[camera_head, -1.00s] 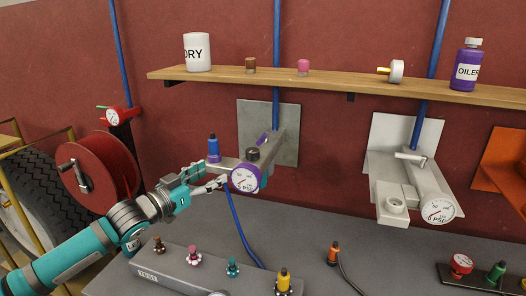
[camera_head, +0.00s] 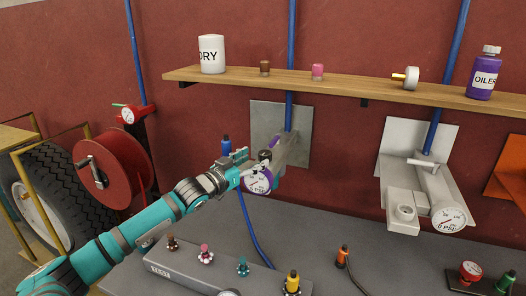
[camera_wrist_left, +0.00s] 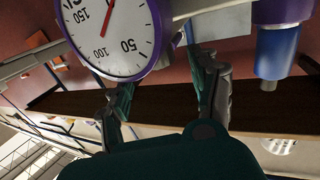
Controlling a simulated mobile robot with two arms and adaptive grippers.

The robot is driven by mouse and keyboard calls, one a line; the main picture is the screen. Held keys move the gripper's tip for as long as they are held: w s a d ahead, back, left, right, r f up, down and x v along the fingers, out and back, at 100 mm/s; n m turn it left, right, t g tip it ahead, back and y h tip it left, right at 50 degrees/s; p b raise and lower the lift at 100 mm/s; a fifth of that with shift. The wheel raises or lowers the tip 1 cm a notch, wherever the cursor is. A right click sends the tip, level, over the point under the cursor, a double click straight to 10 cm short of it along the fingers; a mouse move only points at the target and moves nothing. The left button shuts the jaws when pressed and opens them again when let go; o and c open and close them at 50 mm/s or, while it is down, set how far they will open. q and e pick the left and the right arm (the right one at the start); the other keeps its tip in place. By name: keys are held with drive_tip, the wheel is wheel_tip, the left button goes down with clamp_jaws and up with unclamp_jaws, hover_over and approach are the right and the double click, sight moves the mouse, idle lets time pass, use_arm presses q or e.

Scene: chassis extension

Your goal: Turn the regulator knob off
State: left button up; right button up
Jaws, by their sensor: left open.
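The regulator unit with a purple-rimmed pressure gauge (camera_head: 258,181) hangs on a grey wall plate (camera_head: 297,133). Its dark regulator knob (camera_head: 265,155) shows on top, partly hidden by my gripper. My left gripper (camera_head: 244,172) is open, just left of the knob and in front of the unit; contact cannot be told. In the left wrist view the open fingers (camera_wrist_left: 162,85) are spread below the gauge (camera_wrist_left: 108,35), which has a red needle. The knob cannot be made out there. A blue fitting (camera_wrist_left: 278,52) is at upper right. My right gripper is not in view.
A wooden shelf (camera_head: 340,85) runs above the unit. A second, grey regulator (camera_head: 425,195) stands to the right. A grey block (camera_head: 180,265) with several coloured fittings lies on the bench below. A red hose reel (camera_head: 112,170) is at left.

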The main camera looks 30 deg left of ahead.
sight(262, 155)
use_arm(q)
drive_tip(key=w+p, duration=0.1)
drive_tip(key=w, duration=0.3)
drive_tip(key=shift+w+d, duration=0.15)
drive_tip(key=shift+d, duration=0.05)
drive_tip(key=shift+w+d, duration=0.1)
drive_tip(key=shift+w, duration=0.25)
drive_tip(key=c, duration=1.2)
drive_tip(key=shift+d+r+n+y, duration=0.1)
drive_tip(key=shift+d+n+y, duration=0.2)
drive_tip(key=shift+y, duration=0.1)
drive_tip(key=shift+a+n+y, duration=0.2)
drive_tip(key=shift+n+y, duration=0.2)
drive_tip(key=shift+y, duration=0.1)
drive_tip(key=shift+a, duration=0.1)
